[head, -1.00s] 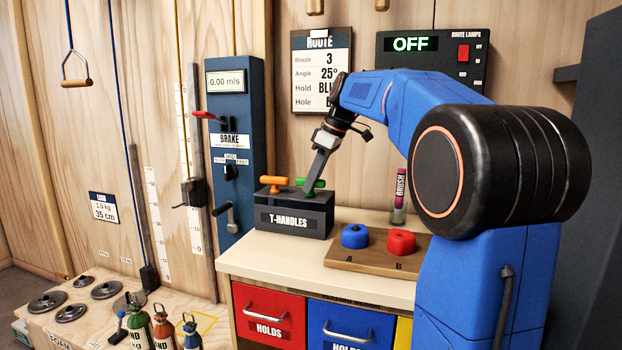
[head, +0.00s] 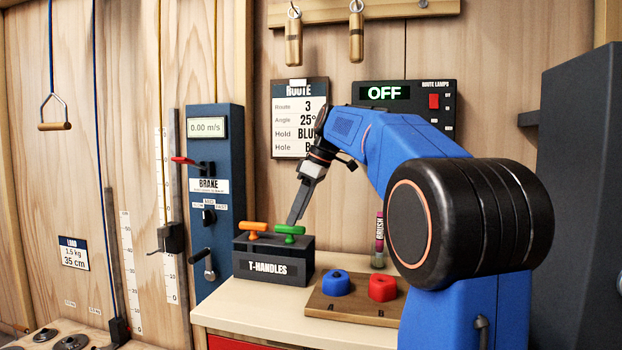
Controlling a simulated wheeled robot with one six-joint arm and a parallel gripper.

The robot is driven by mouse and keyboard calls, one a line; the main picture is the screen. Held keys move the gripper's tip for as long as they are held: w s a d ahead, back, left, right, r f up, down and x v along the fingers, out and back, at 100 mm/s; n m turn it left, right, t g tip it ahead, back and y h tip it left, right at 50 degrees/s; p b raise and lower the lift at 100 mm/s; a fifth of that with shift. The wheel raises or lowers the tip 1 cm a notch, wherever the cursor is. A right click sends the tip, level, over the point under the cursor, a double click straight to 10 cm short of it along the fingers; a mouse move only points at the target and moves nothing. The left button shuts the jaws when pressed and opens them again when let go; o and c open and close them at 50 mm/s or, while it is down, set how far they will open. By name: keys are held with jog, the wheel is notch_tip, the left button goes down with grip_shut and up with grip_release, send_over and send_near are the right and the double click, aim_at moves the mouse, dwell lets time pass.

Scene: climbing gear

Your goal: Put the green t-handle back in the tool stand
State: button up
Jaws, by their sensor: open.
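The green t-handle (head: 290,230) stands upright in the right part of the dark tool stand (head: 268,268) labelled T-HANDLES. The orange t-handle (head: 254,228) stands to its left in the same stand. My gripper (head: 293,220) is open, pointing down just above and behind the green handle's crossbar. It looks clear of the bar, but whether a finger touches it I cannot tell. The green handle's lower shaft is hidden inside the stand.
A wooden board (head: 352,310) with a blue hold (head: 336,283) and a red hold (head: 383,288) lies right of the stand. A brush tube (head: 379,240) stands behind it. The blue brake panel (head: 214,190) rises to the left. The bench front is clear.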

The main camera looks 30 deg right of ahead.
jog(key=v, duration=1.3)
jog(key=shift+s, duration=0.1)
